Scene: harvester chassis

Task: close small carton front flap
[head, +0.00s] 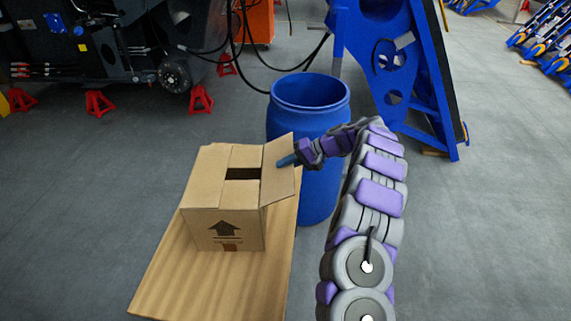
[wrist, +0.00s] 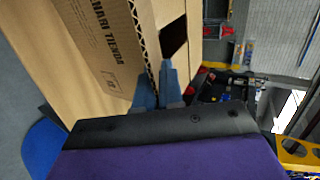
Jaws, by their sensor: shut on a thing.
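One flap (head: 280,183) on the picture's right side stands up and leans outward. My gripper (head: 287,161) reaches this flap from the right at its upper edge. In the wrist view, the blue fingers (wrist: 158,88) are either side of a corrugated cardboard edge (wrist: 146,45), shut on it. Printed cardboard (wrist: 105,50) shows at left there.
A blue barrel (head: 310,105) stands close behind and right of the carton. A blue stand (head: 395,60) is farther back. Red jack stands (head: 98,103) support dark machinery at the back left. The grey floor left of the carton is clear.

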